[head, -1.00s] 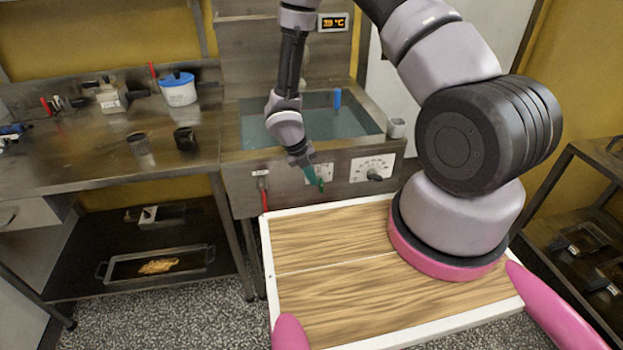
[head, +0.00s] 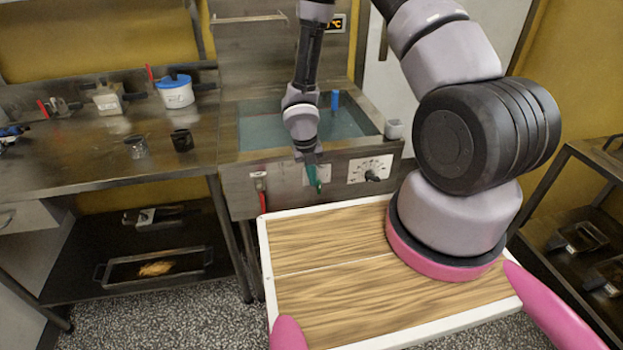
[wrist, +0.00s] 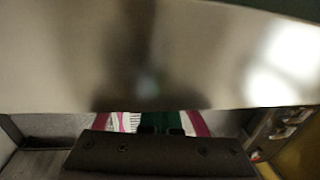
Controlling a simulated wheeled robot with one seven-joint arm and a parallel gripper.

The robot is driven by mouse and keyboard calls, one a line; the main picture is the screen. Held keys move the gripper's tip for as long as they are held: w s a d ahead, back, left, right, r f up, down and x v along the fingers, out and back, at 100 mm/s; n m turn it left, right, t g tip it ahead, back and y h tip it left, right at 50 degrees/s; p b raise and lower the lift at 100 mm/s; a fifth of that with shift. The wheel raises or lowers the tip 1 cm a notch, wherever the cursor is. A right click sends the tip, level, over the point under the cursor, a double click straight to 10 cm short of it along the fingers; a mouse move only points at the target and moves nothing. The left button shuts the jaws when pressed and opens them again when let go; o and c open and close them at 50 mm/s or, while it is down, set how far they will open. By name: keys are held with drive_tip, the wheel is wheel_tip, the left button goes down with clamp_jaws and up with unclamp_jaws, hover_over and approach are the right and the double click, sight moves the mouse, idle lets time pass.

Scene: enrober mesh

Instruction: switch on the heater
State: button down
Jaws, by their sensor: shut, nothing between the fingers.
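The heater is a metal tank (head: 238,190) filled with bluish water. Its front panel carries a dial plate (head: 362,170) with a dark knob (head: 373,176), and a second white plate partly hidden behind my gripper. A red lever (head: 262,200) hangs at the panel's left end. My gripper (head: 316,186), with green fingertips, is shut and empty, pointing down in front of the panel, left of the knob and right of the red lever. I cannot tell whether it touches the panel. In the wrist view a blurred metal surface fills the upper part, and the fingertips are largely hidden.
A temperature display (head: 338,23) is partly hidden by my arm. A blue object (head: 335,100) stands at the tank's back. A steel counter (head: 90,165) with pots and cups is at left. A shelf rack (head: 570,180) stands at right.

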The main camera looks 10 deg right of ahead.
sight(324, 176)
drive_tip(key=shift+d, duration=0.15)
drive_tip(key=shift+d+r, duration=0.15)
drive_tip(key=shift+d, duration=0.25)
drive_tip(key=shift+d+r, duration=0.1)
drive_tip(key=shift+d, duration=1.15)
